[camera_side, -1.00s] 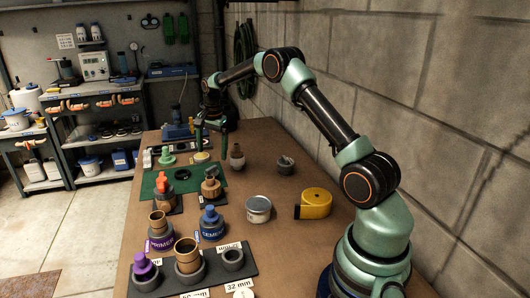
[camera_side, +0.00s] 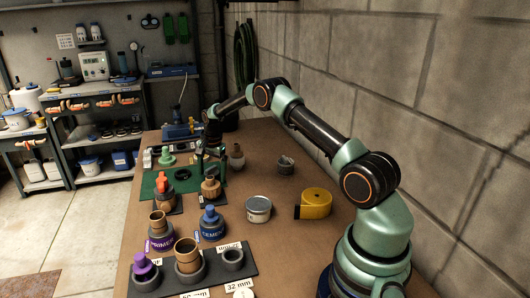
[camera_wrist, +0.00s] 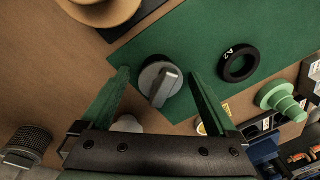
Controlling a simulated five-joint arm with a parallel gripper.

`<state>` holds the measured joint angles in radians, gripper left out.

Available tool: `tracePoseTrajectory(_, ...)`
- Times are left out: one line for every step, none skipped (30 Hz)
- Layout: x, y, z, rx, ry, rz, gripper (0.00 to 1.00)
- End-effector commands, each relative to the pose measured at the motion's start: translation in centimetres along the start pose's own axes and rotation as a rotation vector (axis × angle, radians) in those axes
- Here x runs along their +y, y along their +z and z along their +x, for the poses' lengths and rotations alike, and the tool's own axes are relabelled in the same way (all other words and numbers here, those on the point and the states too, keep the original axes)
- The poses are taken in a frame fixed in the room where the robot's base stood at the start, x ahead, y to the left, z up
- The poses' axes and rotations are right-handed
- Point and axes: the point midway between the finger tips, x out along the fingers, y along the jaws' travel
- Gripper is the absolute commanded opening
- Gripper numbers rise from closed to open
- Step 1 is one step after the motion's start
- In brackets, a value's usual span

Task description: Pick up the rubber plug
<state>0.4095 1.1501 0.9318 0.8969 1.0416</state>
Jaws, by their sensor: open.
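A round grey piece with a raised flat tab, which looks like the rubber plug (camera_wrist: 150,78), lies at the edge of the green mat (camera_wrist: 185,35) in the wrist view. My gripper (camera_wrist: 161,76) is open, with one green finger on each side of the plug in that picture. I see no contact between fingers and plug, and the height gap cannot be judged. In the side view my gripper (camera_side: 211,157) points down over the mat's right edge, and I cannot make out the plug there.
A black ring (camera_wrist: 239,63) and a green flanged fitting (camera_wrist: 280,99) lie near the plug. A tin (camera_side: 258,210) and yellow tape (camera_side: 315,203) are nearer.

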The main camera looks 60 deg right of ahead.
Motion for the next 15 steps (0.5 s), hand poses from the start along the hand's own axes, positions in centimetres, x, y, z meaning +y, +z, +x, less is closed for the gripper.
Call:
tracePoseTrajectory(-0.02,0.00,-0.02,0.000,0.000,0.000,0.94)
tracePoseTrajectory(-0.01,0.00,-0.02,0.000,0.000,0.000,0.94)
tracePoseTrajectory(-0.01,0.00,-0.03,0.000,0.000,0.000,0.94)
tracePoseTrajectory(-0.01,0.00,-0.03,0.000,0.000,0.000,0.87)
tracePoseTrajectory(-0.01,0.00,-0.04,0.000,0.000,0.000,0.75)
tracePoseTrajectory(-0.01,0.00,-0.04,0.000,0.000,0.000,0.60)
tracePoseTrajectory(-0.01,0.00,-0.04,0.000,0.000,0.000,0.49)
tracePoseTrajectory(-0.01,0.00,-0.04,0.000,0.000,0.000,0.37)
tracePoseTrajectory(-0.01,0.01,-0.04,0.000,0.000,0.000,0.22)
tracePoseTrajectory(0.00,0.01,-0.04,0.000,0.000,0.000,0.10)
tracePoseTrajectory(-0.01,0.00,-0.06,0.000,0.000,0.000,0.07)
tracePoseTrajectory(-0.01,0.00,-0.06,0.000,0.000,0.000,0.07)
tracePoseTrajectory(-0.01,0.00,-0.06,0.000,0.000,0.000,0.07)
tracePoseTrajectory(-0.01,0.00,-0.06,0.000,0.000,0.000,0.07)
tracePoseTrajectory(0.00,0.00,-0.05,0.000,0.000,0.000,0.07)
